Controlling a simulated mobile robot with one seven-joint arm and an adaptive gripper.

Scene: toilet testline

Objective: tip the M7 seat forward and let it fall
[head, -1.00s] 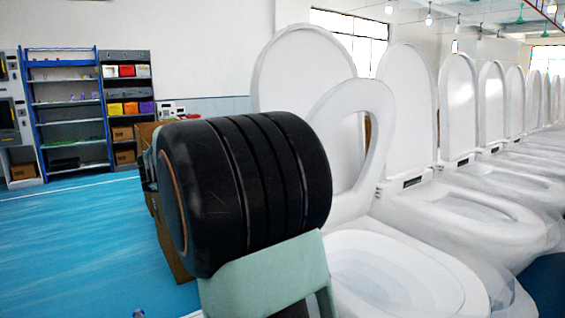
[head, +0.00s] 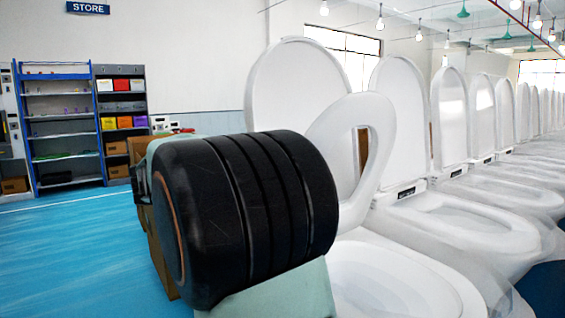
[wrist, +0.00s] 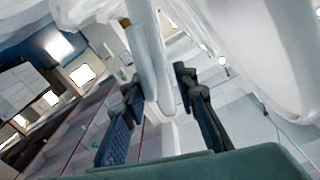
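The nearest toilet has its lid (head: 290,85) upright and its white seat ring (head: 381,138) raised in front of it, leaning forward from the lid. No M7 mark is readable. The open bowl (head: 385,280) is below. In the head view my dark arm link covers the ring's lower left, and my gripper is hidden behind it. In the wrist view my gripper (wrist: 158,88) is open, with one dark finger on each side of a white rim (wrist: 150,60), which looks like the seat ring's edge. Contact with the fingers cannot be told.
More toilets with raised lids (head: 450,115) stand in a close row to the right. Shelves (head: 62,125) with bins stand at the back left. A brown carton (head: 160,255) is partly hidden behind my arm. The blue floor (head: 80,250) on the left is clear.

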